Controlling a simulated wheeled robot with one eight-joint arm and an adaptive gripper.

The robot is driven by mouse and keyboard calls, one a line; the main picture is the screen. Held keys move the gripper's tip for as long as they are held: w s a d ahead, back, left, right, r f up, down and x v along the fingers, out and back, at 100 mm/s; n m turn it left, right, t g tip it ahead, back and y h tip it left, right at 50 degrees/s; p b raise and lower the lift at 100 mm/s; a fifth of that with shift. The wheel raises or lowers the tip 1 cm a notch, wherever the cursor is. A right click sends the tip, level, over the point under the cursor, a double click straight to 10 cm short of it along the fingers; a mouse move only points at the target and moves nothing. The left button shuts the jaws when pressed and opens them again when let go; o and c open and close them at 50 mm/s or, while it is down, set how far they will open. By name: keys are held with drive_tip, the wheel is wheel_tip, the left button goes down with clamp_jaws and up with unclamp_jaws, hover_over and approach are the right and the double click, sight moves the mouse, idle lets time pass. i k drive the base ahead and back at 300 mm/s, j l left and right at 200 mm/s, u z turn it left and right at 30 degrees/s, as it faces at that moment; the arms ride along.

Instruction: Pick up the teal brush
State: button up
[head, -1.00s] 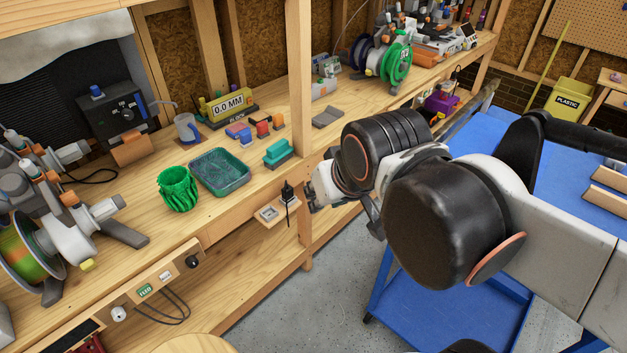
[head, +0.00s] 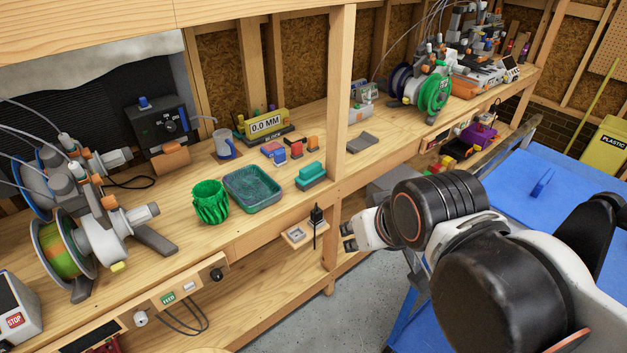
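The teal brush (head: 311,176), a block with a raised grip, lies on the wooden workbench near its front edge, just left of a wooden post. My gripper (head: 348,237) hangs in front of the bench, right of the post and lower in the picture than the brush. It is apart from the brush, and I see nothing held in it. Its dark fingertips are small and seen at an angle, so I cannot tell whether they are open or shut.
A dark teal tray (head: 253,188) and a green ribbed cup (head: 210,202) stand left of the brush. Small coloured blocks (head: 294,149) lie behind. The upright post (head: 341,100) stands between brush and gripper. A small shelf (head: 298,234) juts below the bench edge. A blue cart (head: 500,190) is right.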

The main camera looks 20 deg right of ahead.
sight(310, 175)
drive_tip(key=u, duration=1.35)
drive_tip(key=z, duration=1.45)
drive_tip(key=i+l+u, duration=0.15)
drive_tip(key=l, duration=0.15)
drive_tip(key=l+u, duration=0.1)
drive_tip(key=l, duration=0.25)
